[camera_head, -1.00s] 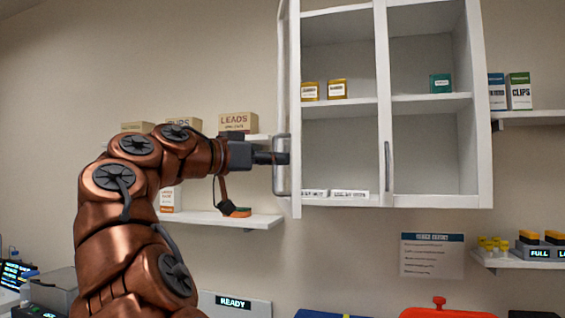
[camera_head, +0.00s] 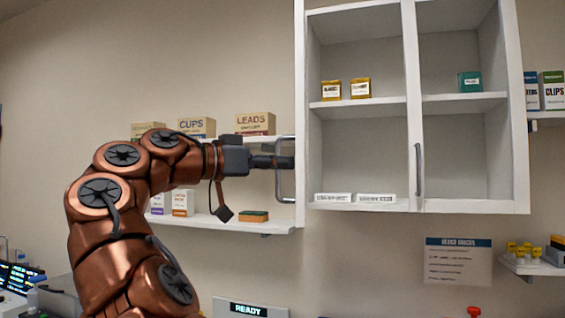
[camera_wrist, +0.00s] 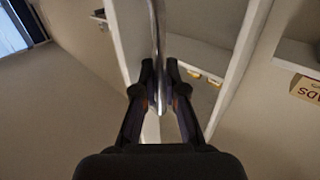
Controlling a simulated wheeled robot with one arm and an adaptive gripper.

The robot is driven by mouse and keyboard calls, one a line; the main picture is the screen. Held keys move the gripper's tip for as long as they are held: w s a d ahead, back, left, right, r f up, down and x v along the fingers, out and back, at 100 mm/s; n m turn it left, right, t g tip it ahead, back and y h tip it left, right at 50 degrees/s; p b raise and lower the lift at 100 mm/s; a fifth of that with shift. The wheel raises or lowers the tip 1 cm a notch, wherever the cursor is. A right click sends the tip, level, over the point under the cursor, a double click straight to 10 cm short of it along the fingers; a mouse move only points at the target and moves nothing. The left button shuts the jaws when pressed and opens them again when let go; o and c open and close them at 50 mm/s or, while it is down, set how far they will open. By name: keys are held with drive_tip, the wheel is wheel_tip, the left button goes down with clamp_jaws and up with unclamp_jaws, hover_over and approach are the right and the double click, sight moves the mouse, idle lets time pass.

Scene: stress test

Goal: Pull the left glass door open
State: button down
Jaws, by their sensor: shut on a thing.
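The white wall cabinet (camera_head: 460,208) has its left glass door (camera_head: 300,70) swung outward, seen almost edge-on in the head view. The door's grey bar handle (camera_head: 280,190) sticks out to the left of that edge. My gripper (camera_head: 286,162) reaches it from the left and is shut on it. In the wrist view, the thin handle bar (camera_wrist: 158,50) runs between the fingertips of my gripper (camera_wrist: 160,75). The fingertips partly hide the grip. The right glass door with its handle (camera_head: 419,170) looks shut.
Small boxes (camera_head: 345,89) and white packs (camera_head: 355,198) stand inside the cabinet. Left of it, shelves hold boxes such as LEADS (camera_head: 255,123), with the lower shelf (camera_head: 215,224) close below my arm. A sign (camera_head: 458,261) hangs below the cabinet.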

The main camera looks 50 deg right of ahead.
drive_tip(key=shift+w+a, duration=0.1)
idle(0.3)
drive_tip(key=c, duration=1.5)
unclamp_jaws()
drive_tip(key=shift+a, duration=0.1)
drive_tip(key=shift+v, duration=3.7)
